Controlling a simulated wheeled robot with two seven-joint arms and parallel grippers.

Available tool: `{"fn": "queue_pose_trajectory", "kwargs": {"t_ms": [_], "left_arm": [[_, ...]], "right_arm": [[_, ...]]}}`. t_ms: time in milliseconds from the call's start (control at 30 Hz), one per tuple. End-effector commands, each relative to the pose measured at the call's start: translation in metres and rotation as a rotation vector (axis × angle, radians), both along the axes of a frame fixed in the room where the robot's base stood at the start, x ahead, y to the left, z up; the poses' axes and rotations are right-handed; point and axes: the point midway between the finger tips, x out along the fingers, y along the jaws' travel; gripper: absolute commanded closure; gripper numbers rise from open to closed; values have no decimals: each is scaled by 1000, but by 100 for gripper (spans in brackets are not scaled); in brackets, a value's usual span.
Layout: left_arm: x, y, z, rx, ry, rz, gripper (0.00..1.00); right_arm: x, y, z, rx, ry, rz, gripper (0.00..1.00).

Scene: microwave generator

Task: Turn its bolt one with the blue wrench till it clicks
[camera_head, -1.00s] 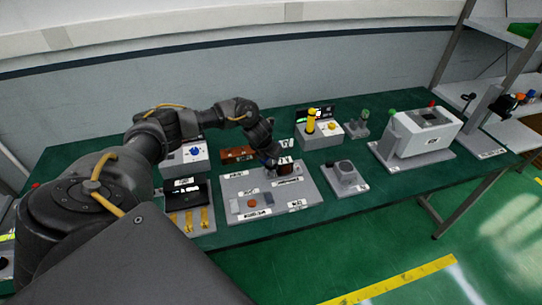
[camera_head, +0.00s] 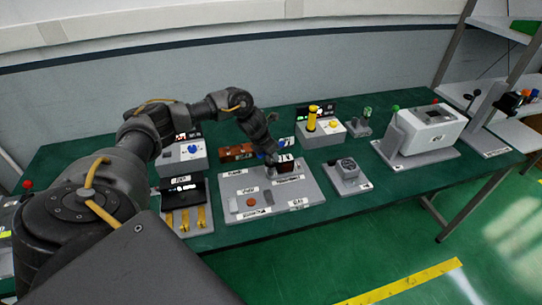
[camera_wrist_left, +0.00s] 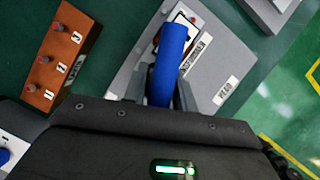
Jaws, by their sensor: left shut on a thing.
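The blue wrench (camera_wrist_left: 170,62) is between the fingers of my left gripper (camera_wrist_left: 160,92) in the left wrist view, its blue end pointing away from the palm. In the head view my left gripper (camera_head: 271,156) is over the back right part of the grey labelled board. The gripper is shut on the wrench. A brown block (camera_wrist_left: 72,28) carries red-topped bolts marked 1, 2 and 3. It stands left of the wrench, apart from it, and also shows in the head view (camera_head: 238,153). The wrench's far end covers part of the board. My right gripper is not in view.
The grey board (camera_head: 232,208) holds labels and small parts. A box with a blue knob (camera_head: 194,149) stands at its back left, a box with a yellow cylinder (camera_head: 312,118) at its back right. A white machine (camera_head: 432,128) is further right.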

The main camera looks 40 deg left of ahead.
Motion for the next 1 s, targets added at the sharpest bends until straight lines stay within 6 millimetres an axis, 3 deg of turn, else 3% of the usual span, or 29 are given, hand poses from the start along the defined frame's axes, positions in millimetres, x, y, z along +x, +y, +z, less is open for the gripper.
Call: {"fn": "queue_pose_trajectory", "kwargs": {"t_ms": [533, 1000], "left_arm": [[-1, -2, 0, -2, 2, -12, 100], [-1, 0, 2, -1, 3, 210, 100]], "right_arm": [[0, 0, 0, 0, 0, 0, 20], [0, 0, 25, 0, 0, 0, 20]]}}
